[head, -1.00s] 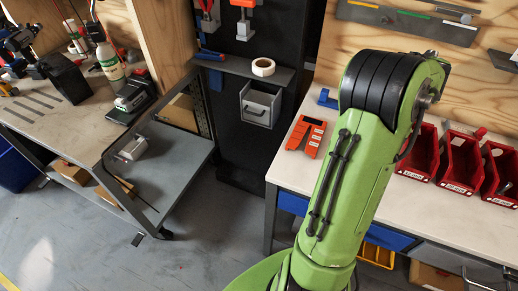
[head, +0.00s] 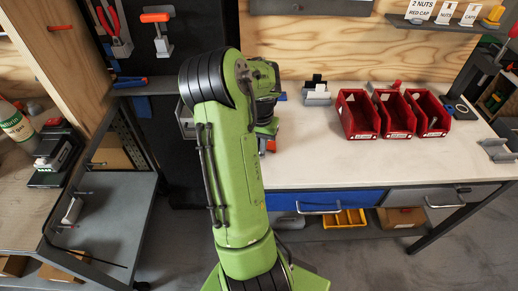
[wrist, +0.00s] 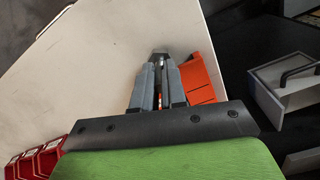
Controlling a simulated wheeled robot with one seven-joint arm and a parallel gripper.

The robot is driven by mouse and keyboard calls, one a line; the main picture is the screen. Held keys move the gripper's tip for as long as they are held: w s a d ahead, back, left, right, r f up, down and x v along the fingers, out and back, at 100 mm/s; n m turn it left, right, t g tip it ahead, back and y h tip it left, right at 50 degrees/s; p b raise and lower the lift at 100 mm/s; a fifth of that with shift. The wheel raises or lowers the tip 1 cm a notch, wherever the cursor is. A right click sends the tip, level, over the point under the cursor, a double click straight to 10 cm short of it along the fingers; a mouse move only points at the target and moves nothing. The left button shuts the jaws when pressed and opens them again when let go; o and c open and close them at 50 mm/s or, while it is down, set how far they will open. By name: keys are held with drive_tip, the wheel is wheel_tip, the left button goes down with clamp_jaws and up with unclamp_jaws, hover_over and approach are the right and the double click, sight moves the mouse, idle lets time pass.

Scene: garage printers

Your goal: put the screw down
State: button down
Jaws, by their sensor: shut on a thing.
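My gripper (wrist: 160,66) shows in the wrist view above the pale workbench (wrist: 100,65), with its two grey fingers close together. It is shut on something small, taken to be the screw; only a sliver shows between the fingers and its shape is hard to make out. An orange block (wrist: 201,80) lies on the bench just right of the fingers. In the head view my arm hides the gripper and most of the orange block (head: 269,145).
Three red bins (head: 395,135) stand in a row on the bench (head: 320,172), with a small grey-and-black holder (head: 316,94) to their left. The bench front is clear. A grey drawer (wrist: 288,90) hangs beyond the bench edge in the wrist view.

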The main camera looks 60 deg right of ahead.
drive_tip(key=shift+f, duration=0.55)
drive_tip(key=c, duration=1.2)
unclamp_jaws()
drive_tip(key=shift+d, duration=0.1)
drive_tip(key=shift+r, duration=0.4)
wheel_tip(320, 180, up, 12)
drive_tip(key=p, duration=0.3)
drive_tip(key=shift+f, duration=0.25)
